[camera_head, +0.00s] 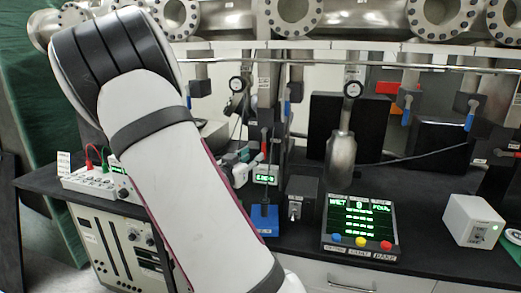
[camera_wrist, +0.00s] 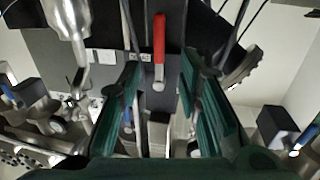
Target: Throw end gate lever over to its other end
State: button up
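A lever with a red handle (camera_wrist: 159,38) and a rounded metal end is in the upper middle of the wrist view. It is probably the end gate lever, but no readable label confirms this. My gripper (camera_wrist: 161,72) is open, with one green finger on each side of the lever's line. I cannot tell whether the lever is between the fingertips or beyond them. In the head view, a small red piece (camera_head: 264,148) shows just right of my gripper's grey-green parts (camera_head: 232,160). My arm hides much of that area.
Steel chamber flanges (camera_head: 292,12) and blue-handled valves (camera_head: 407,108) are above the black bench (camera_head: 300,240). A display console (camera_head: 360,225) with coloured buttons, a white box (camera_head: 473,220) and a dark box (camera_head: 302,199) stand on it. A steel cylinder (camera_head: 341,155) hangs right of my arm.

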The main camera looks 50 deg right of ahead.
aim_at(263, 148)
jog(key=d, duration=0.3)
jog(key=w+d, duration=0.1)
jog(key=d, duration=0.4)
jog(key=shift+w+d, duration=0.3)
jog(key=shift+d, duration=0.1)
jog(key=shift+c, duration=0.2)
grip_shut()
